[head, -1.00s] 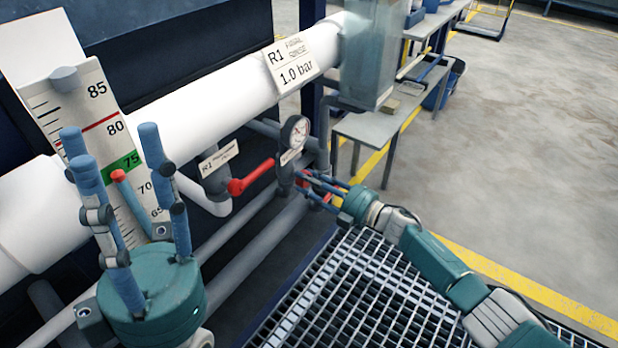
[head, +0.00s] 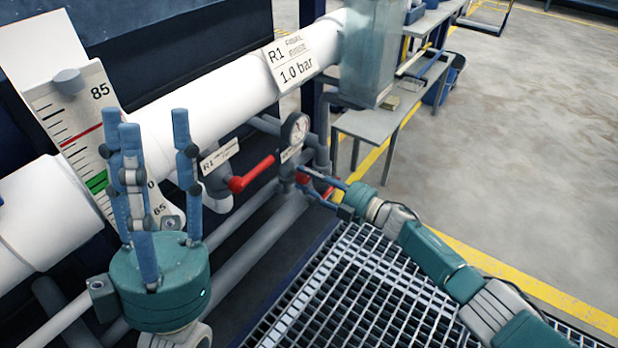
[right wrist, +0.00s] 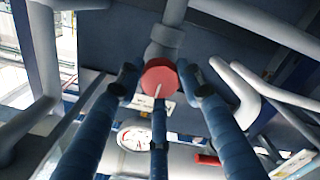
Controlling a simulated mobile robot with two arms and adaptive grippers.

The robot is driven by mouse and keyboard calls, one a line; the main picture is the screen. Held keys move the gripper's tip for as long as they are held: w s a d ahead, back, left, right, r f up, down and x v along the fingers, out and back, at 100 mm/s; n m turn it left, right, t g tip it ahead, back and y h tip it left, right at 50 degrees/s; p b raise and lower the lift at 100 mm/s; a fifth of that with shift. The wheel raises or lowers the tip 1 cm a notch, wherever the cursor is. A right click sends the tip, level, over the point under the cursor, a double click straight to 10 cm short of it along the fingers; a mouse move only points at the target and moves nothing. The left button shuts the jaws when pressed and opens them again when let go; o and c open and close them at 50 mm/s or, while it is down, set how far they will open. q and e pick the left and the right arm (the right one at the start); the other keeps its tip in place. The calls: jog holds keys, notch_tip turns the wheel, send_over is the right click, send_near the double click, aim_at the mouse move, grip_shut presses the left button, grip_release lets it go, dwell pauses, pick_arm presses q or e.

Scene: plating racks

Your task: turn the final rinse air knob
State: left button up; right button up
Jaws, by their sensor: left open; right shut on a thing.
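The red round air knob (head: 302,179) sits on the grey pipework below a small round gauge (head: 295,130). In the right wrist view the knob (right wrist: 160,76) is at the centre, with my blue fingers around it. My right gripper (head: 318,187) is shut on the knob, its fingers partly hiding it in the head view. The knob's face carries a pale pointer line. My left gripper (head: 150,125) is open and empty, fingers up, in front of the white pipe and the level scale (head: 75,125).
A valve with a red lever (head: 252,176) is left of the knob. A white pipe (head: 215,92) carries an R1 1.0 bar sign (head: 292,65). A metal grating (head: 345,295) lies below. A grey bench (head: 375,125) stands behind; open floor is at right.

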jog(key=o, duration=1.1)
jog(key=shift+o, duration=0.2)
jog(key=v, duration=1.2)
jog(key=shift+f, duration=0.1)
